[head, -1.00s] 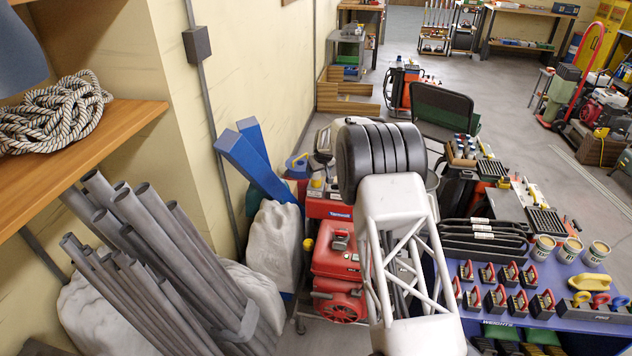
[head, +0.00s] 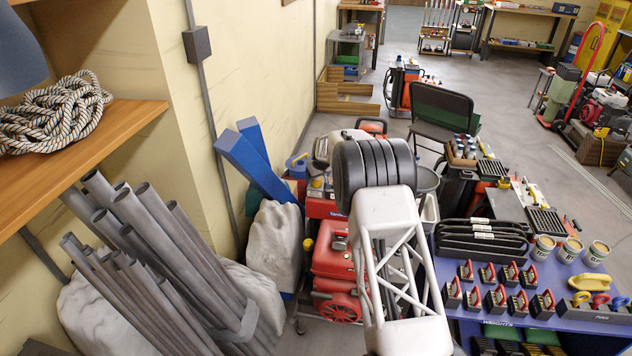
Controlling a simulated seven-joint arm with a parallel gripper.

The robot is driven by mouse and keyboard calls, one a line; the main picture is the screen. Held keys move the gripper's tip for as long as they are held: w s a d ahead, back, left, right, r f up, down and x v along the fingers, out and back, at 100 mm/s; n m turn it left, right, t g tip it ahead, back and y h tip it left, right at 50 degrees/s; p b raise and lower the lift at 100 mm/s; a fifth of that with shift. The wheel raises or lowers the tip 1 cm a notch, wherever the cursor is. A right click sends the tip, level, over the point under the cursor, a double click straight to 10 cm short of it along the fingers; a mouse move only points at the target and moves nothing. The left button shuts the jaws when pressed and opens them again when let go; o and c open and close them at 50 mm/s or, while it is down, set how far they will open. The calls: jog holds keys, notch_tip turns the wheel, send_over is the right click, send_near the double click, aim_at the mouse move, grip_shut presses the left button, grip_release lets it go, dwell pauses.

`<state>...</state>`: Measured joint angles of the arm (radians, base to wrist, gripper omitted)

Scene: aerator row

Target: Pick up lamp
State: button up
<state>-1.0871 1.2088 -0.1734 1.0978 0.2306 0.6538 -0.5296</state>
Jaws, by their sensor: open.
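I cannot pick out a lamp with certainty in the head view. My own arm reaches up from the bottom centre, with a white lattice link and a black ribbed joint. My gripper does not show, so its place relative to any lamp cannot be seen. The arm hides part of the floor and the machines behind it.
Grey pipes (head: 165,265) lean at the lower left, below a wooden shelf (head: 120,135) with coiled rope (head: 52,112). A red machine (head: 336,262) stands left of my arm. A blue table (head: 572,272) with weights is at the right. Open floor (head: 530,110) lies beyond.

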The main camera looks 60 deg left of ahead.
jog(key=shift+a+f, duration=0.15)
jog(key=shift+f, duration=0.25)
dwell(0.3)
jog(key=c, duration=1)
jog(key=shift+r, duration=0.2)
jog(key=shift+r, duration=1.7)
jog(key=shift+s+d+f, duration=0.1)
jog(key=shift+d, duration=0.1)
jog(key=shift+s+d+r, duration=0.25)
jog(key=shift+s+d, duration=0.95)
jog(key=shift+d, duration=1.1)
jog(key=shift+s+d+r, duration=0.2)
jog(key=shift+s+d, duration=0.95)
jog(key=shift+d, duration=1.1)
jog(key=shift+s+d+r, duration=0.25)
jog(key=shift+s+d, duration=0.95)
jog(key=shift+d, duration=1.1)
